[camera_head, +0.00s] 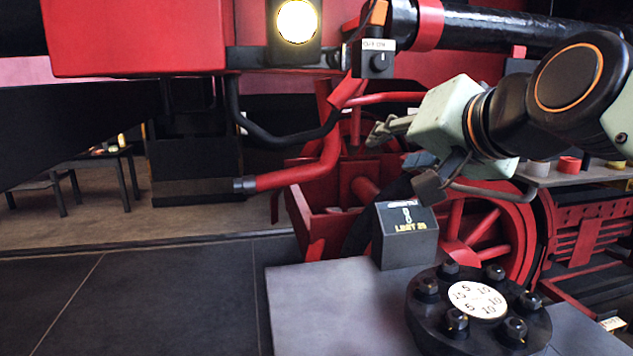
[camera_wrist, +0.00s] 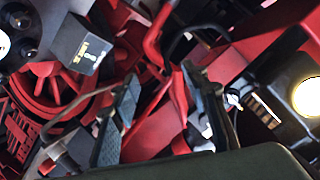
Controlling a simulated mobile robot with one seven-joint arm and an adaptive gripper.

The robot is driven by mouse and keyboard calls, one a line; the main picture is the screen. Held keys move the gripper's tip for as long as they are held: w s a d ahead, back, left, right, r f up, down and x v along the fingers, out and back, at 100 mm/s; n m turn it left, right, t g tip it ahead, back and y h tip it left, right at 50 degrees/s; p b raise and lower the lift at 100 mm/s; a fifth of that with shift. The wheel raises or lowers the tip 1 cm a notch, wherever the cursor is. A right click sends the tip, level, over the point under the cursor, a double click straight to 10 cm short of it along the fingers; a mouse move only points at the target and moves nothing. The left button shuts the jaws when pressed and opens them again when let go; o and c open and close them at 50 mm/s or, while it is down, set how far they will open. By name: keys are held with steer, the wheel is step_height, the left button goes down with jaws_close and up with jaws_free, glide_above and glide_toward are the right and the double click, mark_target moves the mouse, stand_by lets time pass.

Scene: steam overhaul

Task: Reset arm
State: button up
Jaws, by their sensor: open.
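My gripper (camera_head: 402,160) is at the end of my arm, which comes in from the right. It hangs in the air in front of the red engine frame, above and behind the dark box. In the wrist view the two fingers of my gripper (camera_wrist: 160,112) stand wide apart. Nothing is between them but the red frame parts beyond. A dark box (camera_head: 408,250) with a lit display stands on the grey table top, apart from the fingers. It also shows at the upper left of the wrist view (camera_wrist: 80,45).
A black bolted flange with a white numbered dial (camera_head: 478,300) sits on the grey table (camera_head: 320,310). A small switch box (camera_head: 377,62) and a lit round lamp (camera_head: 297,22) are above left. Red pipes (camera_head: 300,172) and a red wheel (camera_head: 490,235) are close behind. Open floor lies left.

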steer(key=s+f+n+g+h, duration=0.1)
steer(key=s+f+g, duration=0.3)
steer(key=f, duration=0.5)
steer(key=s+f+n+g+h, duration=0.1)
steer(key=s+f+n, duration=0.1)
steer(key=s+f, duration=0.6)
steer(key=s+f+n+g+h, duration=0.1)
steer(key=s+f+g, duration=0.2)
steer(key=f, duration=0.8)
step_height(320, 180, up, 21)
steer(key=p, duration=2.1)
steer(key=shift+s+d+p, duration=0.3)
steer(key=shift+s+d, duration=0.05)
